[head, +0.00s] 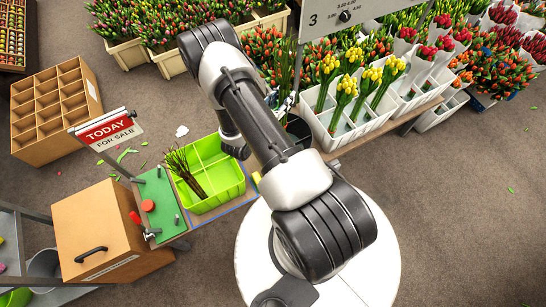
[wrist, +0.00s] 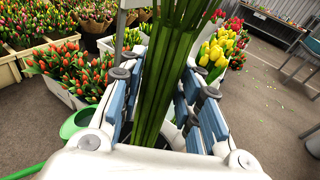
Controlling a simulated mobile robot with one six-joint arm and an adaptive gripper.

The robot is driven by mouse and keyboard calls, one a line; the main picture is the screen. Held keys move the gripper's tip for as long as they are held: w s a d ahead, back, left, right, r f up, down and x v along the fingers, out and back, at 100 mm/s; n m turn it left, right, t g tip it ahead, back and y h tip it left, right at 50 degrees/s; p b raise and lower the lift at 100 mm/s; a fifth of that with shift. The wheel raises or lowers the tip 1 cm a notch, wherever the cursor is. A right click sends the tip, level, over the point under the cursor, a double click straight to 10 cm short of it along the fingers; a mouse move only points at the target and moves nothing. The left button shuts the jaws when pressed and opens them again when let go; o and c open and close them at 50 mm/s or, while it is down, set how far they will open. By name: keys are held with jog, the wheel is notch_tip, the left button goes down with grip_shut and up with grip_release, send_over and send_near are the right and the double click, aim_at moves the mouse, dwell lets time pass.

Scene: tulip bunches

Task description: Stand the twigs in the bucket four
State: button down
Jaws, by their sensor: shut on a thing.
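My gripper (wrist: 165,92) is shut on a bundle of long green stems (wrist: 172,62), which stand upright between the blue-grey finger pads in the wrist view. In the head view my gripper (head: 287,103) is mostly hidden behind my arm, with the green stems rising above it. A dark bucket (head: 298,128) shows partly just below the gripper; its number cannot be read, and I cannot tell whether the stems are inside it. A bunch of dark twigs (head: 184,172) leans in the bright green crate (head: 222,207) left of my arm.
A white planter (head: 340,143) with yellow and red tulips stands right of the gripper. A sign marked 3 (head: 335,18) hangs close behind. A TODAY FOR SALE sign (head: 107,130), a cardboard box (head: 98,228) and a divided wooden box (head: 55,112) are at left.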

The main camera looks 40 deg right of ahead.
notch_tip(320, 180, down, 23)
jog(key=w+a+n+t+b, duration=0.2)
jog(key=t+b, duration=0.1)
jog(key=b, duration=0.3)
jog(key=shift+a+f+t, duration=0.15)
jog(key=shift+a+t, duration=0.15)
jog(key=shift+a, duration=0.1)
jog(key=c, duration=1.2)
grip_release()
jog(key=shift+o, duration=0.2)
jog(key=p+v, duration=0.1)
jog(key=v, duration=1.1)
jog(key=shift+r+p, duration=0.2)
jog(key=shift+p, duration=0.2)
jog(key=shift+s, duration=0.1)
